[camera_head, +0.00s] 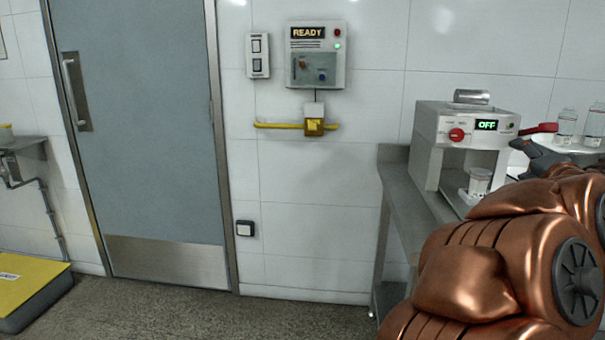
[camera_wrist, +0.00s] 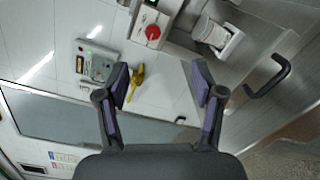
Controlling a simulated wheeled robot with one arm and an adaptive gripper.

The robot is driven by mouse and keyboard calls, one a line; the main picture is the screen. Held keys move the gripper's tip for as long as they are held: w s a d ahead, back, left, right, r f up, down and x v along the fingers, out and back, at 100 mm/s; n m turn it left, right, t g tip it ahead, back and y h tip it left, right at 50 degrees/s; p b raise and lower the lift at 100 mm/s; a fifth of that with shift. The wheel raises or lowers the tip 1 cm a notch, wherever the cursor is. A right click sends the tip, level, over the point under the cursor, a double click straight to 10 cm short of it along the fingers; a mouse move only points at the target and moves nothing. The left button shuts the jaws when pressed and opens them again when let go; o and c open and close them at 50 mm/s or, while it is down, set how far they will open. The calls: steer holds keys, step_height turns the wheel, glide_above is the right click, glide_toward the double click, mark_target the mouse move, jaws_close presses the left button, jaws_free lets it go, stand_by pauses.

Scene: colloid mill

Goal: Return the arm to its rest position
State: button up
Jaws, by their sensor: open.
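My copper-coloured arm fills the lower right of the head view and reaches toward the bench at the right. My gripper (camera_wrist: 160,85) shows in the wrist view with its two dark, purple-padded fingers spread apart and nothing between them. In the head view the gripper is mostly hidden behind my arm, with a dark part showing beside the machine. The colloid mill (camera_head: 462,135) stands on the bench with its display reading OFF and a red knob (camera_head: 457,135) on its front. A red handle (camera_head: 541,128) sticks out to its right.
A metal bench (camera_head: 398,180) carries the mill. Clear bottles (camera_head: 567,122) stand behind at the right. A wall panel (camera_head: 315,55) reads READY above a yellow bar (camera_head: 280,125). A grey door (camera_head: 145,130) and a yellow-topped platform (camera_head: 30,288) are at left. The floor before the door is clear.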

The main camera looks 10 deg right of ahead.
steer(key=s+a+f+m+g, duration=0.45)
steer(key=a+f+m, duration=0.25)
steer(key=f+m, duration=0.3)
steer(key=s+a+f+m+g, duration=0.3)
steer(key=a+f+m+g, duration=0.4)
steer(key=f, duration=0.5)
steer(key=s+a+f+m+g+y, duration=0.1)
steer(key=s+a+f+g+y, duration=0.4)
steer(key=s+a, duration=0.6)
steer(key=s+a+f+m+g+y, duration=0.1)
steer(key=s+a+f+g+y, duration=0.15)
steer(key=s+a+f, duration=0.85)
steer(key=w+a+r+p, duration=0.1)
steer(key=r+p, duration=1)
steer(key=r, duration=0.3)
steer(key=w+a+r+p, duration=0.1)
steer(key=a+r+p, duration=0.1)
steer(key=r+p, duration=1)
step_height(320, 180, up, 3)
steer(key=shift+a+r+t+h, duration=0.1)
steer(key=shift+a+t+h, duration=0.05)
steer(key=shift+t+h, duration=0.3)
